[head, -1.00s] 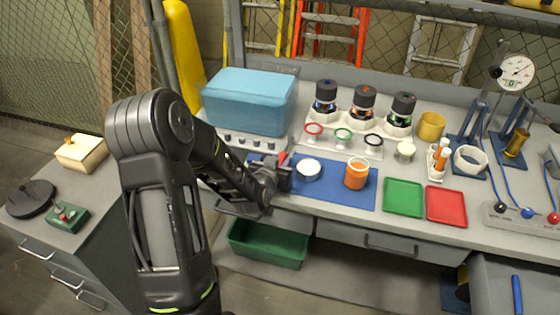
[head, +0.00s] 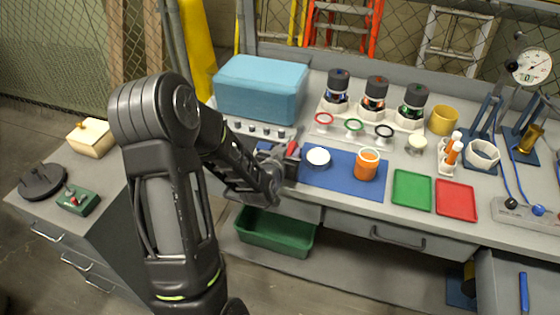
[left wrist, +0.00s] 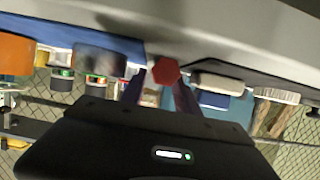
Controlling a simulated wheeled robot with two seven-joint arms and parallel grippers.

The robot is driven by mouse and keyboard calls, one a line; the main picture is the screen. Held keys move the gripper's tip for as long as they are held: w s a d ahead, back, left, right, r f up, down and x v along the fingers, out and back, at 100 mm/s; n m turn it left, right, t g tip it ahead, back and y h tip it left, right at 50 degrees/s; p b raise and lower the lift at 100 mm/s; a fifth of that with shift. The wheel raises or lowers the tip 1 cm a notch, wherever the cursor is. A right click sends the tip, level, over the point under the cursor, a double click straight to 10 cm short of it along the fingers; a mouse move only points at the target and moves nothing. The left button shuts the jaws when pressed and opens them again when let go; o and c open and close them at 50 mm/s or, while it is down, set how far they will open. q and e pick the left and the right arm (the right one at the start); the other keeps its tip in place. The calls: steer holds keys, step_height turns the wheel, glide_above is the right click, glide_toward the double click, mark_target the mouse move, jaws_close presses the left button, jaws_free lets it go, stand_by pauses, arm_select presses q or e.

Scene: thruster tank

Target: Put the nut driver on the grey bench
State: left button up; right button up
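A red-handled tool, which I take to be the nut driver (head: 293,147), is at my left gripper (head: 284,160) near the left end of the blue mat. In the left wrist view its red six-sided end (left wrist: 165,70) sits between the two dark fingers, which appear closed on it. Its shaft is hidden. The grey bench (head: 330,212) runs across the middle and right of the head view. The gripper is at its front left part; whether the tool touches the mat I cannot tell. My right gripper is not in view.
The blue mat (head: 345,187) bears a white lid (head: 318,157) and an orange jar (head: 367,166). Green (head: 412,190) and red (head: 456,199) trays lie to the right. A blue-lidded box (head: 261,88) stands behind. A green bin (head: 274,232) is below the bench.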

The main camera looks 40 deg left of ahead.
arm_select(q)
steer(key=v, duration=0.7)
steer(key=p+v, duration=0.3)
steer(key=p, duration=0.5)
steer(key=shift+w+r, duration=0.15)
steer(key=shift+s+p, duration=0.3)
steer(key=shift+p, duration=0.7)
steer(key=shift+d, duration=0.1)
steer(key=shift+f, duration=0.3)
